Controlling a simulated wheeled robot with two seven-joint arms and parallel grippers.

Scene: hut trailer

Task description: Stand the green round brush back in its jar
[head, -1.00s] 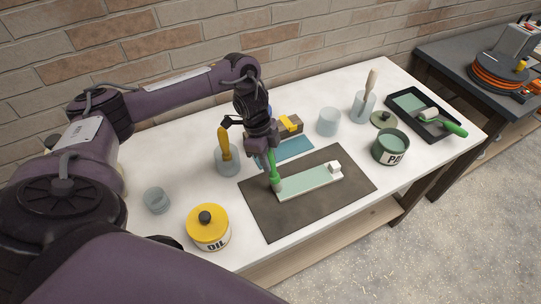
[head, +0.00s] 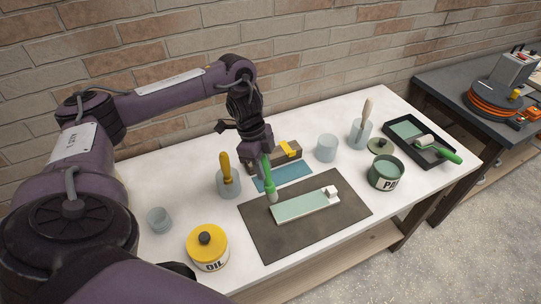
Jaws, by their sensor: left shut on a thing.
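My left gripper (head: 266,154) is shut on the green round brush (head: 269,178), which it holds nearly upright, bristles down. The pale bristle end is at the left end of a pale green painted board (head: 305,206); I cannot tell if it touches. Of the clear jars, one (head: 326,148) behind the board looks empty. Another jar (head: 228,187), left of the gripper, holds a yellow-handled brush (head: 226,168). A third jar (head: 359,134) holds a wooden-handled brush (head: 367,112). My right gripper is not in view.
The board lies on a dark mat (head: 273,240) with a small white block (head: 331,191). A yellow-lidded oil pot (head: 207,247) and small glass (head: 159,220) stand front left. A paint tin (head: 385,173), its lid (head: 380,146) and a roller tray (head: 404,133) are right. A blue cloth (head: 290,173) lies behind.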

